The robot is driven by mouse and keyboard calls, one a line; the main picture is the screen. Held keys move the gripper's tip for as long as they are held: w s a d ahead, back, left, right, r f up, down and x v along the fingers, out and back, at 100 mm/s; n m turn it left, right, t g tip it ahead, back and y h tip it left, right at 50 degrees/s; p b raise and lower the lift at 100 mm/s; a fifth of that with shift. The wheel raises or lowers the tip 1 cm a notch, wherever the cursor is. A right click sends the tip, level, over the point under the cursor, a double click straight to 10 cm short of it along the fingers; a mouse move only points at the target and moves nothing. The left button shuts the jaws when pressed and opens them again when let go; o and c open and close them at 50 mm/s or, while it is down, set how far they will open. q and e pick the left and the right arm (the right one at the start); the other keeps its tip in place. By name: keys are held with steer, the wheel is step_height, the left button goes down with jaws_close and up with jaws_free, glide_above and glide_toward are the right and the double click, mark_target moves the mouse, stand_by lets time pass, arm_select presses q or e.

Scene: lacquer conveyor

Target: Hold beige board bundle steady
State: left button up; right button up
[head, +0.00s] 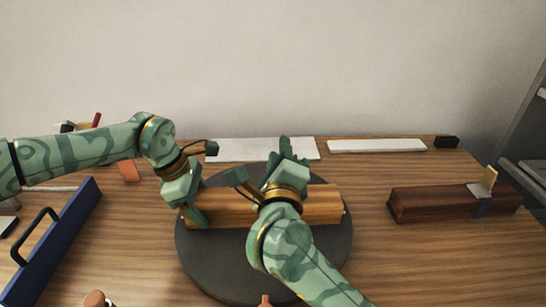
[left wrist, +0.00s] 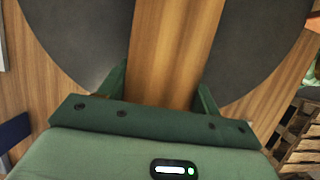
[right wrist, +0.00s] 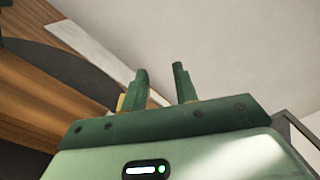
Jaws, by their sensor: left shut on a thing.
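The beige board bundle (head: 322,205) lies lengthwise across a dark round turntable (head: 200,262). My left gripper (head: 193,216) is shut on its left end. In the left wrist view, the bundle (left wrist: 172,45) runs between the two fingers of my left gripper (left wrist: 162,82). My right gripper (head: 287,150) is above the far side of the bundle, pointing toward the wall. In the right wrist view, the fingers of my right gripper (right wrist: 160,72) are apart with nothing between them. My right arm hides the middle of the bundle in the head view.
A dark reddish-brown block (head: 430,203) with a small clamp-like piece (head: 484,185) stands at the right. A blue bar with a black handle (head: 60,240) lies at the left. White panels (head: 250,150) (head: 376,146) lie along the back. The table at the front right is clear.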

steer(key=s+f+m+y, duration=0.1)
steer(key=s+f+m, duration=0.2)
steer(key=s+f, duration=0.35)
steer(key=shift+g, duration=0.3)
steer(key=w, duration=0.7)
steer(key=shift+a+r, duration=0.2)
steer(key=shift+a, duration=0.05)
jaws_close()
